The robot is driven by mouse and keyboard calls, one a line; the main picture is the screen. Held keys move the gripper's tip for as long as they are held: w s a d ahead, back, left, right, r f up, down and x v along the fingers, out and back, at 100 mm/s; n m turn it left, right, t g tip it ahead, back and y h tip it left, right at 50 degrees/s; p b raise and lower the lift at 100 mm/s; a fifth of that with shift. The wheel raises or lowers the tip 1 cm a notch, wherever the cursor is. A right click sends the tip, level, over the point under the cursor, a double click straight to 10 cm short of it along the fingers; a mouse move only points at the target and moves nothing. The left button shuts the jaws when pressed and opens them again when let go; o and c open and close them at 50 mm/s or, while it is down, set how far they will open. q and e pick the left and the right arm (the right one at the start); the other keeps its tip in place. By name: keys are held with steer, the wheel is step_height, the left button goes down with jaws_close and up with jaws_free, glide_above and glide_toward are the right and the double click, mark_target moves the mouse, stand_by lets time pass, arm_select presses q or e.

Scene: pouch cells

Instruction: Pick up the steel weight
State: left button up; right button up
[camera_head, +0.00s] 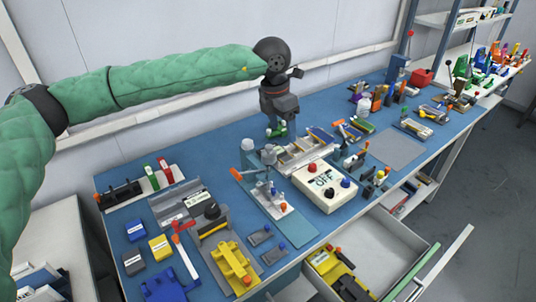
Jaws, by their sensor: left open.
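My left arm reaches in from the left in a green padded sleeve. My left gripper (276,131) points down over the back middle of the blue bench, behind the metal tray. It is open, and its green-tipped fingers are small in this view. I see nothing held between them. My right gripper is not in view.
A bench press (262,180) and a white control box (325,187) stand mid-bench. A yellow fixture (233,265) sits at the front. An open drawer (372,248) sticks out at the front right. The grey mat (397,148) is clear.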

mark_target(269, 145)
arm_select(q)
steer(key=shift+s+a+f+y, duration=0.1)
steer(key=shift+s+a+y, duration=0.1)
steer(key=shift+a+y, duration=0.3)
steer(key=shift+s+a+y, duration=0.15)
steer(key=shift+a+y, duration=0.15)
steer(key=shift+a, duration=0.75)
steer(key=shift+f+n+p, duration=0.3)
steer(key=shift+f+p, duration=0.2)
steer(key=shift+f, duration=0.8)
steer(key=f+p, duration=0.2)
steer(key=f, duration=0.3)
steer(key=shift+a+f+p, duration=0.1)
steer(key=shift+a+p, duration=0.1)
steer(key=shift+p, duration=0.15)
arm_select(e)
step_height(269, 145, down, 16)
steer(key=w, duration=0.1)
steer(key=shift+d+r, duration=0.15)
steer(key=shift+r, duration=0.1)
arm_select(q)
steer(key=c, duration=1.3)
